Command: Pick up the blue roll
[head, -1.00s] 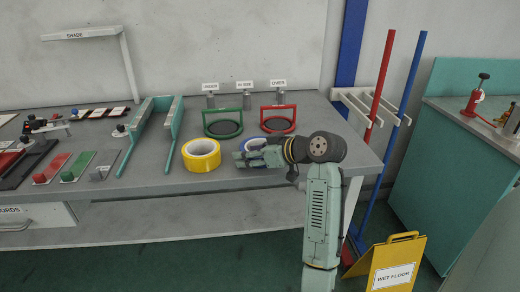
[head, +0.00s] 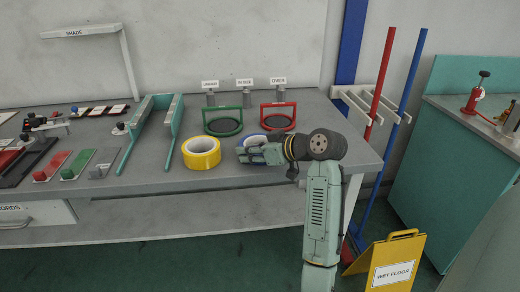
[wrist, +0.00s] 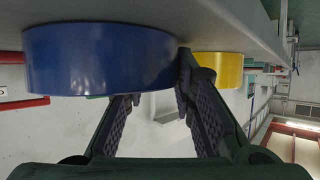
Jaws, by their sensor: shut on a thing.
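The blue roll (wrist: 95,60) fills the upper left of the wrist view, where the picture is upside down. My gripper (wrist: 150,95) is shut on its wall: the left finger passes behind the near rim into the ring, and the right finger is outside at its right edge. In the head view my gripper (head: 246,156) is at the front of the grey bench and mostly hides the roll. The roll's pale inner ring and blue edge (head: 256,138) show behind the fingers. I cannot tell whether the roll is clear of the bench top.
A yellow roll (head: 201,153) stands just left of my gripper. Green (head: 223,121) and red (head: 279,116) ring stands are behind it. A teal rail frame (head: 152,118) is farther left. The bench's front edge is close, with a yellow wet-floor sign (head: 393,262) on the floor.

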